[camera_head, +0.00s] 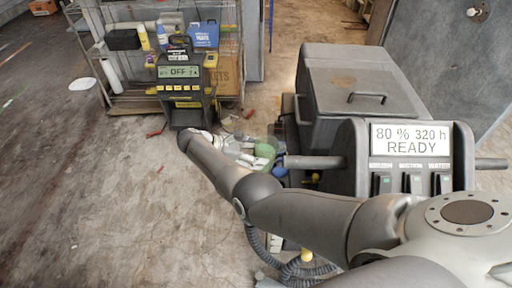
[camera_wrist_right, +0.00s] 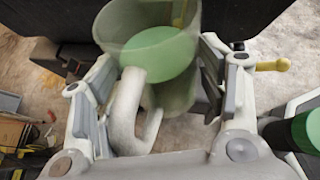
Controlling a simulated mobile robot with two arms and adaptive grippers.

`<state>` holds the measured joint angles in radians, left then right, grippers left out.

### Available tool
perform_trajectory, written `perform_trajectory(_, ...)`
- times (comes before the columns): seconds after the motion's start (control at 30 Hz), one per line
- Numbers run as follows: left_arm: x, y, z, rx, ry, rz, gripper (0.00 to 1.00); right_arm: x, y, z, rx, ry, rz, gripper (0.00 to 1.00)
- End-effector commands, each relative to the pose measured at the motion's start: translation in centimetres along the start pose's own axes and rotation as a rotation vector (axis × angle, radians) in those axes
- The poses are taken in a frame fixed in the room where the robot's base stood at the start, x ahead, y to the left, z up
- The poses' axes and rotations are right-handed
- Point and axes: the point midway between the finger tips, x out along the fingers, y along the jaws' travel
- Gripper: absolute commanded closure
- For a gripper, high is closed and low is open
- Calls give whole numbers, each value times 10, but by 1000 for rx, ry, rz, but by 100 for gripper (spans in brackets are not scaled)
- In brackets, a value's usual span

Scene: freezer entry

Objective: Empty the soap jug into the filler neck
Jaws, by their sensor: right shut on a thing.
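The soap jug (camera_wrist_right: 150,22) is see-through green with a thick white handle (camera_wrist_right: 126,108). It is between the fingers of my right gripper (camera_wrist_right: 155,88) in the right wrist view, and the gripper is shut on it. A brighter green oval shows inside the jug; I cannot tell whether it is liquid or the base. In the head view the right gripper (camera_head: 240,148) is small and partly behind my arm, with the green jug (camera_head: 265,150) at the cleaning machine's (camera_head: 350,90) left side. I cannot make out the filler neck. My left gripper is not in view.
The machine's display reads "80 % 320 h READY". A black unit (camera_head: 185,90) showing "OFF" stands beyond my arm, before a shelf rack (camera_head: 125,75). A dark cylinder with a green part (camera_wrist_right: 300,130) is right in the wrist view. Floor at left is mostly clear.

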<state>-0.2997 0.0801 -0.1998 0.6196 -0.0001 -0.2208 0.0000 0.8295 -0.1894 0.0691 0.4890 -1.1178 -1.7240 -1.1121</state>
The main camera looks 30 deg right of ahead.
Motion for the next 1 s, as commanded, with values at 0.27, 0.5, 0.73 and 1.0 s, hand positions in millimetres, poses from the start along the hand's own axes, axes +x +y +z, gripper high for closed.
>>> perform_trajectory(0.27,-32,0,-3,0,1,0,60,-5,2,2,40,123,17,75)
perform_trajectory(0.5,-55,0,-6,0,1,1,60,-5,2,-1,74,237,31,75)
perform_trajectory(0.73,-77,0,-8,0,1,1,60,4,0,-10,118,387,49,75)
perform_trajectory(1.0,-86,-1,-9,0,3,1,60,14,1,-23,158,528,71,75)
